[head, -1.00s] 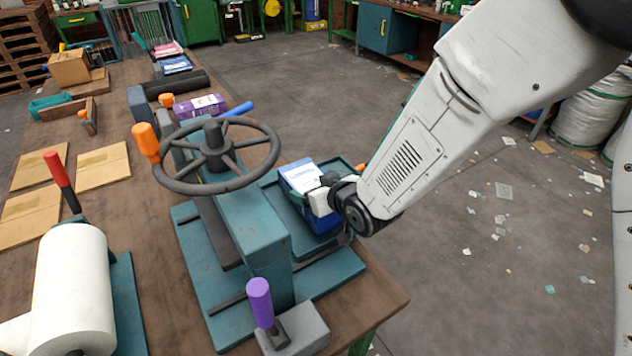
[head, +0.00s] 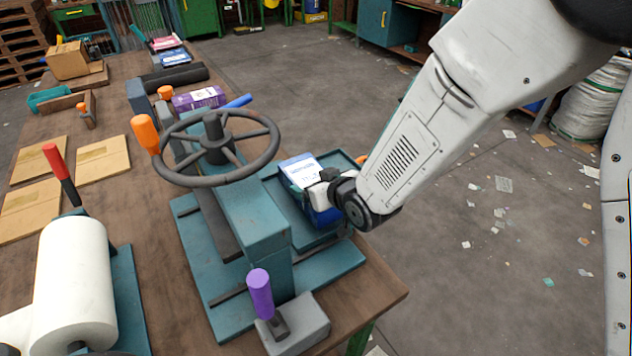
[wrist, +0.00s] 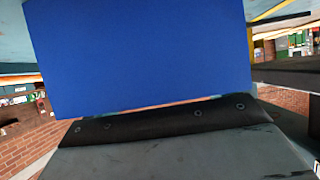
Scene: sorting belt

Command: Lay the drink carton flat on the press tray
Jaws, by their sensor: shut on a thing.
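The drink carton (head: 298,171) is blue with a white printed panel. My gripper (head: 322,190) is shut on the carton from the right side. The carton looks upright or slightly tilted, with its white panel facing up toward the head camera. Its blue face (wrist: 140,55) fills much of the wrist view. The carton's base is partly hidden by my gripper and the press, so I cannot tell whether it touches the tray.
The press's dark handwheel (head: 215,147) and teal column (head: 255,225) stand close left of the carton. A purple-handled lever (head: 260,292) is at the front. A white roll (head: 75,280) and cardboard sheets (head: 103,158) lie left. Open floor lies right of the bench.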

